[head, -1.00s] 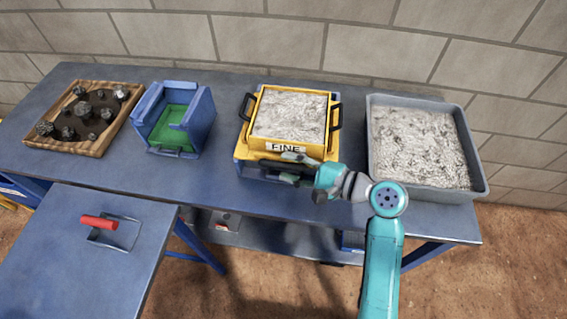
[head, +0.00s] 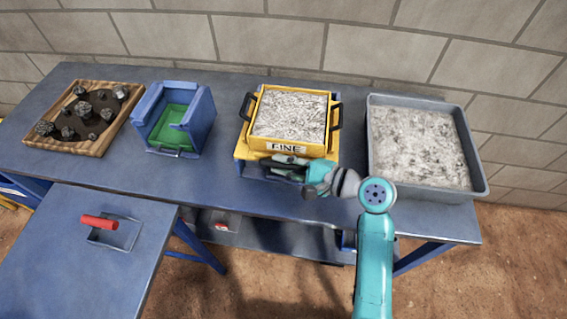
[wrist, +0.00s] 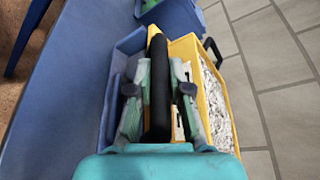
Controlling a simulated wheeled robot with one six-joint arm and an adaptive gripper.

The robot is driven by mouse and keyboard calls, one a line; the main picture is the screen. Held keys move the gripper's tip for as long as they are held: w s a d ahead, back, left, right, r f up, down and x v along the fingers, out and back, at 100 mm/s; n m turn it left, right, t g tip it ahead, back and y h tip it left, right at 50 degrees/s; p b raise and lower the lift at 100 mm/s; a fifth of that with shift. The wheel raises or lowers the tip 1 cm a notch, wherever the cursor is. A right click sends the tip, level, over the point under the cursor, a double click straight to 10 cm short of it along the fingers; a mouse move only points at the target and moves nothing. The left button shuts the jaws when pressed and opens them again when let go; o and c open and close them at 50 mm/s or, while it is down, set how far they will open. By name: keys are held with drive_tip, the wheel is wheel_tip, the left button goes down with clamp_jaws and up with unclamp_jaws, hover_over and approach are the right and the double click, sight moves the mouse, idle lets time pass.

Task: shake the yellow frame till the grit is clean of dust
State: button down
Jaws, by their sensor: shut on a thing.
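The yellow frame (head: 258,142) labelled FINE sits on the blue bench, with black handles on its left and right sides. Grey-white speckled grit (head: 290,115) fills it; whether dust lies in it I cannot tell. My gripper (head: 287,168) is at its front side. In the wrist view my gripper (wrist: 158,95) is shut on a black bar handle (wrist: 158,70), with one finger on each side. The yellow frame (wrist: 185,48) and its grit (wrist: 207,90) show to the right of the handle there. A blue base (wrist: 118,75) shows to the left.
A grey tray (head: 483,180) of pale material stands to the right. A blue box (head: 203,125) with a green floor and a wooden tray (head: 95,147) of dark rocks stand to the left. A red-handled tool (head: 100,222) lies on the near table. A block wall stands behind.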

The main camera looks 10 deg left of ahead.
sight(290, 147)
drive_tip(key=w, duration=0.5)
drive_tip(key=shift+w+d, duration=0.1)
drive_tip(key=shift+w, duration=0.2)
drive_tip(key=c, duration=1.1)
unclamp_jaws()
drive_tip(key=v, duration=1.2)
